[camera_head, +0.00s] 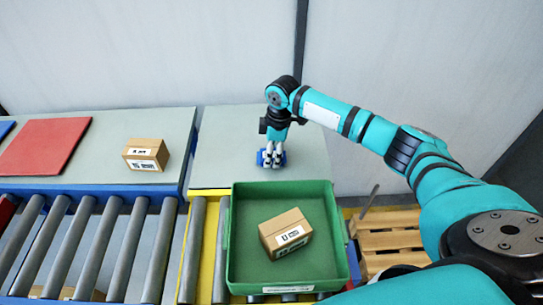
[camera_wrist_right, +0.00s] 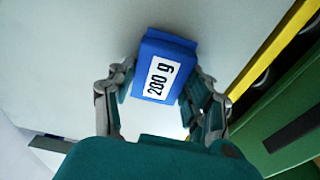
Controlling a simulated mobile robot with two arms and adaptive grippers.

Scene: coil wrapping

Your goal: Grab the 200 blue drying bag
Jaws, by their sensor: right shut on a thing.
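The blue drying bag (camera_wrist_right: 178,47) carries a white label reading "200 g" in the right wrist view. It lies on the light grey table top behind the green bin, and its blue edges show in the head view (camera_head: 262,160). My right gripper (camera_head: 271,160) points down over the bag, and in the wrist view its two fingers (camera_wrist_right: 163,95) are on either side of it. The gripper is shut on the bag. The fingers hide part of the bag in the head view. My left gripper is not in view.
A green bin (camera_head: 237,235) holding a cardboard box (camera_head: 285,232) stands on the rollers in front. Another cardboard box (camera_head: 146,153) and a red panel (camera_head: 45,145) lie on the left table. A wooden pallet (camera_head: 390,240) is at right. The grey table around the bag is clear.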

